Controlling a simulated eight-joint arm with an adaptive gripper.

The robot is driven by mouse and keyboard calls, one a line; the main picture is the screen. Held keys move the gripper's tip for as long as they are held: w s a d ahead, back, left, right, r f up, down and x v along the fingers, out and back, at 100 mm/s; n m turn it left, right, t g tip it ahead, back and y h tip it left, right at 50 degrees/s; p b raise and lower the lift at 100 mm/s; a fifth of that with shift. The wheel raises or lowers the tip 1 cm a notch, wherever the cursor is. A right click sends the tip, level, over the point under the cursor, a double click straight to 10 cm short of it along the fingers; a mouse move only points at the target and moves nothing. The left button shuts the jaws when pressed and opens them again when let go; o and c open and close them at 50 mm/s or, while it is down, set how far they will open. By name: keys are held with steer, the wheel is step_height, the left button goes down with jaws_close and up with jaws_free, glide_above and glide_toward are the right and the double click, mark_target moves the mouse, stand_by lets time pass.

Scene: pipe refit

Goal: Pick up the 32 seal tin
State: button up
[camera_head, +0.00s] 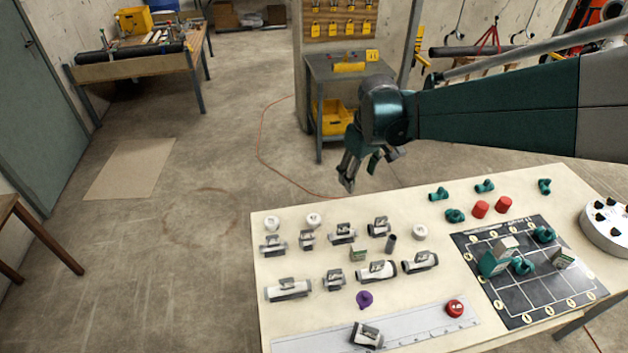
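A round red tin or cap (455,308) with pale marking on its top sits on the ruler strip near the table's front edge; the number is too small to read surely. Two more red cylinders, a left one (480,209) and a right one (503,204), stand behind the black grid mat. I cannot tell which thing is the 32 seal tin. My gripper (361,176) hangs in the air by the table's back edge, pointing down, its fingers apart and empty. It is far from the red tin and touches nothing.
The pale table (400,285) holds several grey-white labelled pipe fittings, a purple part (364,299) and white rings. Green fittings stand at the right, some on the black grid mat (520,308). A round grey holder (608,228) stands at the right edge.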

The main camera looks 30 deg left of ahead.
steer(key=s+a+f+n+g, duration=0.1)
steer(key=s+a+f+n, duration=0.1)
steer(key=a+f, duration=0.45)
steer(key=s+a+f+n, duration=0.1)
steer(key=a+f, duration=0.3)
steer(key=a, duration=0.5)
steer(key=n+h, duration=0.1)
steer(key=n, duration=0.2)
glide_above(273, 222)
steer(key=shift+g, duration=0.4)
steer(key=f, duration=1.1)
steer(key=shift+s+a+f+b, duration=0.1)
steer(key=shift+a+f+b, duration=0.2)
steer(key=shift+a+f, duration=0.1)
steer(key=shift+d, duration=0.1)
steer(key=shift+f, duration=1.3)
steer(key=shift+d+f, duration=0.15)
steer(key=shift+f, duration=2.45)
steer(key=c, duration=1)
